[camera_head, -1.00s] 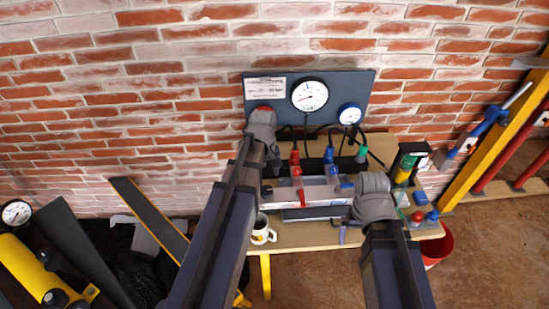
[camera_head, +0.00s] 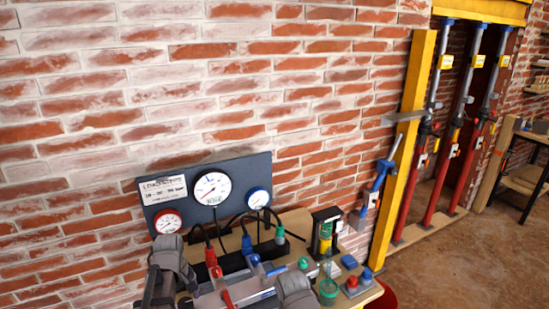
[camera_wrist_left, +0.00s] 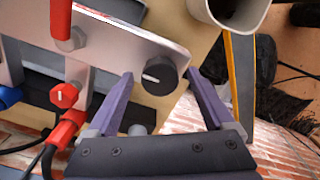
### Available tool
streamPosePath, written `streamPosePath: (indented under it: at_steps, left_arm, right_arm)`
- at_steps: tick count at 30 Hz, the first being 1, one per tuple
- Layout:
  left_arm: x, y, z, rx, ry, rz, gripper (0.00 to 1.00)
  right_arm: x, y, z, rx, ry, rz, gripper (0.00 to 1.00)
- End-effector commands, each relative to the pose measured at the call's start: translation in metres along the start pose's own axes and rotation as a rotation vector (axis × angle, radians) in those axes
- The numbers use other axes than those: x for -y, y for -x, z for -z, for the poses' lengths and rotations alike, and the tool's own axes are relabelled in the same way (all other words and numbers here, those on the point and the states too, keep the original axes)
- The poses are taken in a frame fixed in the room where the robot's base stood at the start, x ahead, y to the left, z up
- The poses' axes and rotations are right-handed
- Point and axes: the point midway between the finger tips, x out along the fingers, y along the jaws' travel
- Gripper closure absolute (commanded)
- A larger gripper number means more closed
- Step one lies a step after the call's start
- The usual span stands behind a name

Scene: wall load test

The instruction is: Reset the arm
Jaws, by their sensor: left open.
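In the left wrist view my left gripper (camera_wrist_left: 160,75) is open, its two purple fingers apart. A black round knob (camera_wrist_left: 159,76) on a pale metal panel (camera_wrist_left: 110,40) shows between and beyond the fingertips; I cannot tell whether they touch it. In the head view the grey end of my left arm (camera_head: 168,262) is at the bottom, in front of the gauge board (camera_head: 205,200), its fingers hidden. The grey end of my right arm (camera_head: 294,291) is at the bottom edge over the bench; its gripper fingers do not show.
Red (camera_head: 212,262) and green (camera_head: 280,237) plugs with black cables crowd the bench. A white mug (camera_wrist_left: 228,10) is close to the left gripper. A yellow post (camera_head: 402,150) and red props (camera_head: 440,165) stand to the right. Floor at the right front is clear.

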Motion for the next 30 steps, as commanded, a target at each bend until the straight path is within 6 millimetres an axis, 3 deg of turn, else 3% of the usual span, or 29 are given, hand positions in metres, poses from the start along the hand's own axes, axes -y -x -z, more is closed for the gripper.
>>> streamPosePath:
  at_steps: [13, 30]
  left_arm:
    - [0.000, 0.006, 0.000, 0.000, 0.000, 0.000, 0.14]
    - [0.000, 0.071, 0.000, 0.000, 0.001, 0.000, 0.14]
  right_arm:
    - [-0.001, 0.006, 0.000, 0.000, 0.000, 0.000, 0.00]
    - [-0.007, 0.070, -0.004, 0.000, 0.000, 0.000, 0.00]
